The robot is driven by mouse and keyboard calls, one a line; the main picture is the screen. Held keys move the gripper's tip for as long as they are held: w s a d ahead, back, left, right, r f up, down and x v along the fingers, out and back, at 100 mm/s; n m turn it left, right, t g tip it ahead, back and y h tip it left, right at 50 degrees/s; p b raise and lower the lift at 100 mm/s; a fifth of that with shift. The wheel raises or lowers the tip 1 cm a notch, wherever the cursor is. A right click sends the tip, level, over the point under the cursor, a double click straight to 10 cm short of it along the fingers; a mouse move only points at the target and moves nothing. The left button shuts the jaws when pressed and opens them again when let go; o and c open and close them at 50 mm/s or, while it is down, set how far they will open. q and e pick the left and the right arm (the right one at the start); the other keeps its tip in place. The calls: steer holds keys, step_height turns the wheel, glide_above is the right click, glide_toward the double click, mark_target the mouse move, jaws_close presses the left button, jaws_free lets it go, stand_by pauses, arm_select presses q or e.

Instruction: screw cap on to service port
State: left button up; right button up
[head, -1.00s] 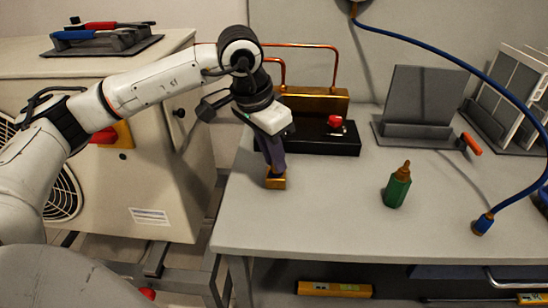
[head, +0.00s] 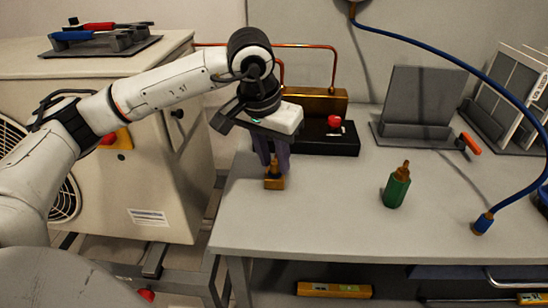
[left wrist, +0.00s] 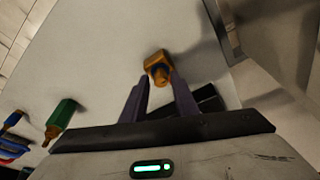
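A small brass block (head: 274,184) stands near the left edge of the grey table, with a narrow brass upright piece (head: 274,168) on top. I cannot tell whether this piece is the port alone or has the cap on it. My left gripper (head: 273,172) points down over it, one purple finger on each side, with the piece visible in the gap. In the left wrist view the block (left wrist: 152,60) and its round orange-brown top (left wrist: 159,73) show between and just beyond the fingertips, which look apart from it. My right gripper is not in view.
A black box with a red knob (head: 334,122) and a brass bar with copper pipes (head: 316,102) stand close behind the gripper. A green bottle-like piece (head: 396,188) stands to the right. A blue hose (head: 482,78) ends at the table's right. The table's front middle is clear.

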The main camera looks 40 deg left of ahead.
arm_select(q)
steer(key=n+y, duration=0.1)
steer(key=n, duration=0.4)
steer(key=shift+n, duration=0.3)
steer(key=shift+r+n+g+y+p, duration=0.15)
steer(key=shift+n+g+y+p, duration=0.15)
steer(key=shift+n+y+p, duration=0.5)
steer(key=n, duration=0.3)
steer(key=shift+g, duration=0.3)
steer(key=n+p, duration=0.1)
steer(key=n, duration=0.2)
steer(key=shift+g, duration=0.4)
steer(key=shift+n, duration=0.8)
steer(key=n+g+p, duration=0.1)
steer(key=n, duration=0.2)
steer(key=shift+p, duration=0.4)
steer(key=shift+n+g+p, duration=0.3)
steer(key=shift+n, duration=0.6)
steer(key=shift+c, duration=0.3)
